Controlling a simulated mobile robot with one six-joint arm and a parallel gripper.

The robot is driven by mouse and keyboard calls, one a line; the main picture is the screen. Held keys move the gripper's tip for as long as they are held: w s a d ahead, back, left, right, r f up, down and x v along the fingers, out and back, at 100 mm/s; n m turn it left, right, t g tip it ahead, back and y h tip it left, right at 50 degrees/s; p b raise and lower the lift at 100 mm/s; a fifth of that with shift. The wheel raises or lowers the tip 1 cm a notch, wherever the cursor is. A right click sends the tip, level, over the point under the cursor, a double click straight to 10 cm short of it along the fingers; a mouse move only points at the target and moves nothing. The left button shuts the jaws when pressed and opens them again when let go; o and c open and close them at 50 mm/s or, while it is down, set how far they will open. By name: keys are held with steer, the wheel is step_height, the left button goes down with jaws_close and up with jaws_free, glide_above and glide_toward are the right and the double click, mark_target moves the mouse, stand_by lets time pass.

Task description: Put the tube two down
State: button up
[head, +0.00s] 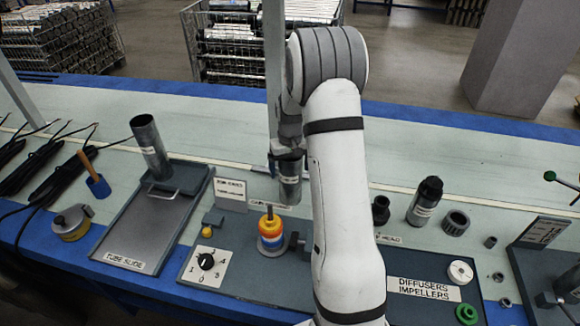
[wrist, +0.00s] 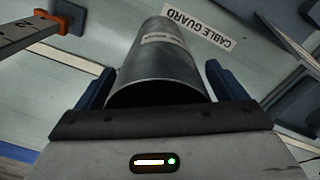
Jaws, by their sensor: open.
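A grey metal tube (head: 290,190) with a pale label stands near the CABLE GUARD sign at the middle of the bench. In the wrist view the same tube (wrist: 165,70) lies between the two dark blue fingers of my gripper (wrist: 160,82). The fingers are open, one on each side of it, with a narrow gap at the right. In the head view my gripper (head: 288,152) is at the tube's top, partly hidden by my arm. Another grey tube (head: 150,147) stands, leaning slightly, at the far end of the TUBE SLIDE tray (head: 135,232). I cannot read which tube is two.
A dial plate (head: 206,264) is nearer left. Dark fittings (head: 425,200) stand right of my arm. Pale bench lies clear behind.

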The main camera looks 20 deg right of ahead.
step_height(320, 180, up, 11)
steer(key=s+a+r, duration=0.4)
steer(key=s+r, duration=0.2)
steer(key=s, duration=0.1)
steer(key=s+a+r+t, duration=0.1)
steer(key=s+a, duration=0.3)
steer(key=s, duration=0.6)
steer(key=s+a+r+t, duration=0.1)
steer(key=s+a, duration=0.3)
steer(key=s, duration=0.7)
steer(key=shift+s+n+p, duration=0.15)
steer(key=shift+n+p, duration=0.25)
step_height(320, 180, up, 7)
steer(key=p, duration=0.6)
steer(key=shift+s+f+t, duration=0.15)
steer(key=shift+s+t, duration=0.05)
steer(key=shift+t, duration=0.1)
